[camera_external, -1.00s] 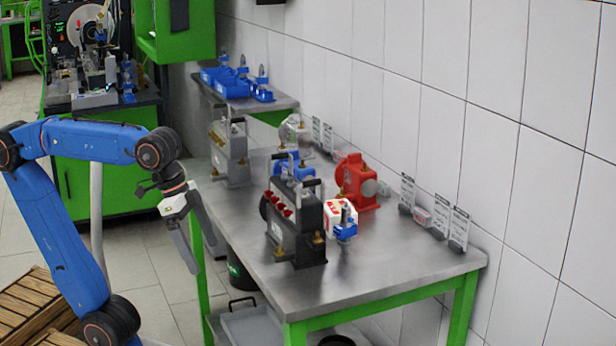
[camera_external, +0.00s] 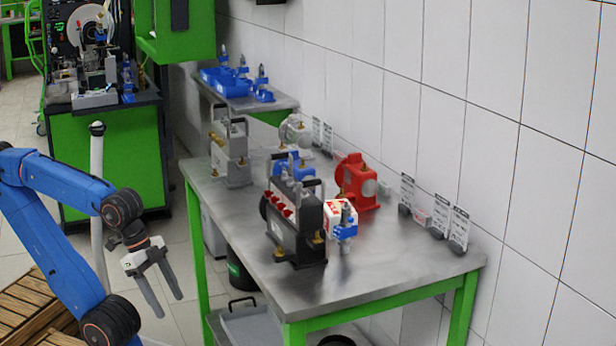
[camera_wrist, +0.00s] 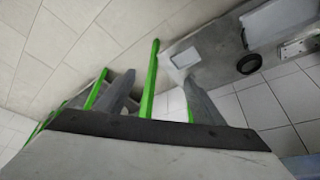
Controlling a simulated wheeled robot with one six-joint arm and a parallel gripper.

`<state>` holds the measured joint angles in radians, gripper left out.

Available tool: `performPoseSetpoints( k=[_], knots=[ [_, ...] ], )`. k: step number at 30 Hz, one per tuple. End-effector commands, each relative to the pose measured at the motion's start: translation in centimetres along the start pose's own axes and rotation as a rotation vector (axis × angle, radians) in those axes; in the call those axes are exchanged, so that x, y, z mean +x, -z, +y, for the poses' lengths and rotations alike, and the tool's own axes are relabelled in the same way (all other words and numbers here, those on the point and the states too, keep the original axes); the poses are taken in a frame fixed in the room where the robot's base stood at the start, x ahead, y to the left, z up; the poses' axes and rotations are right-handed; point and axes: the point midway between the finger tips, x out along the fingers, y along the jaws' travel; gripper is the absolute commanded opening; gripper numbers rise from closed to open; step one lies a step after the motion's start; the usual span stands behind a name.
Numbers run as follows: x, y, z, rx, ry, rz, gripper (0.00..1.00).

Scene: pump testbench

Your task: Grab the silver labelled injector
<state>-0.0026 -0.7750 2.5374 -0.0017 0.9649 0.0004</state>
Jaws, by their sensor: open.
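My gripper (camera_external: 170,305) is open and empty in the external view, low over the floor to the left of the table. Its two grey fingers point down and lie apart; they also show spread in the wrist view (camera_wrist: 158,88). On the metal table (camera_external: 390,285) stand a silver-grey block unit (camera_external: 231,163) at the far left end and a black unit (camera_external: 296,238) with red parts at the near side. A small white and blue piece (camera_external: 342,219) with red marking sits beside the black unit. I cannot tell which piece is the silver labelled injector; no label is readable.
A red pump (camera_external: 357,184) and a blue unit (camera_external: 291,166) stand on the table. Label stands (camera_external: 459,228) line its wall side. Blue bins (camera_external: 232,87) sit on a shelf behind. Wooden slats (camera_external: 40,310) lie at lower left. The table's front right is clear.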

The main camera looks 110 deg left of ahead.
Motion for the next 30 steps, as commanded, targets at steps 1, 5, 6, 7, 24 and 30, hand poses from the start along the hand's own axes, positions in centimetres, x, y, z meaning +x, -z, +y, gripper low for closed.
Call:
performPoseSetpoints(
  k=[1, 5, 6, 7, 24, 30],
  knots=[
    [0.0, 0.0, 0.0, 0.0, 0.0, 0.0, 0.62],
    [-0.1, 0.1, 0.0, 0.001, 0.0, -0.001, 0.62],
    [-0.2, 0.4, 0.0, 0.004, 0.0, -0.002, 0.62],
    [-0.5, 0.8, 0.0, 0.007, 0.0, -0.004, 0.62],
    [-9.0, 19.9, -0.9, 0.227, -0.018, -0.12, 0.62],
    [-10.9, 27.0, -1.5, 0.315, -0.036, -0.164, 0.62]
  ],
)
